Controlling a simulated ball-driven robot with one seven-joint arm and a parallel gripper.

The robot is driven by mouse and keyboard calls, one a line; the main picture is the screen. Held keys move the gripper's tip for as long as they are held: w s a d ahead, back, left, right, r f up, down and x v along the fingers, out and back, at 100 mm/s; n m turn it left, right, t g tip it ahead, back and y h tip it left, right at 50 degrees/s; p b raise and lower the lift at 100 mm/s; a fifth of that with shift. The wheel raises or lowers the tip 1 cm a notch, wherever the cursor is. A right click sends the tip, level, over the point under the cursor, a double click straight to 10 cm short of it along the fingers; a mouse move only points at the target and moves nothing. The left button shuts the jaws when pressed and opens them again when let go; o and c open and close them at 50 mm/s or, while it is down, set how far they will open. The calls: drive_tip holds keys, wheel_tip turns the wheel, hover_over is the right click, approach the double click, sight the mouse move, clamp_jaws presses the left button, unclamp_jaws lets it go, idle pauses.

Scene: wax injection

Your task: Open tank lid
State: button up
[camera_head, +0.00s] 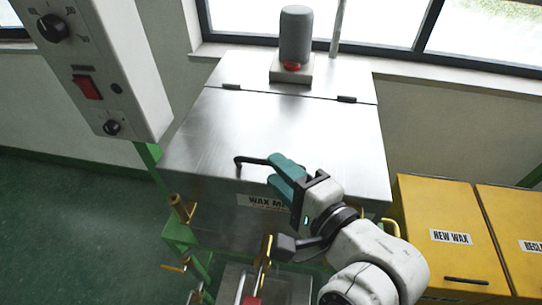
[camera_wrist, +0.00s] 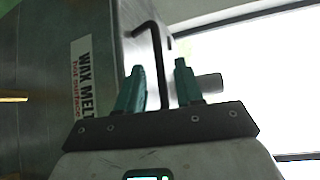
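The metal wax tank's lid (camera_head: 290,125) lies shut on the tank in the head view, with two dark hinges along its back edge. A black bent handle (camera_head: 250,160) sits at the lid's front edge. My gripper (camera_head: 279,168), with teal fingers, is at the right part of this handle. In the wrist view, the handle (camera_wrist: 147,30) runs down between the two fingers of my gripper (camera_wrist: 159,68). The fingers are apart, with gaps beside the rod, which looks closer to the left finger. The handle's far end is hidden by my gripper in the head view.
A control box (camera_head: 95,65) with knobs and a red switch stands at the left. A grey cylinder (camera_head: 296,35) stands behind the lid, near the window. Yellow bins (camera_head: 440,210) stand at the right. Brass valves (camera_head: 182,209) stick out at the tank's front.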

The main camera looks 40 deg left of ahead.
drive_tip(key=shift+x, duration=2.1)
clamp_jaws()
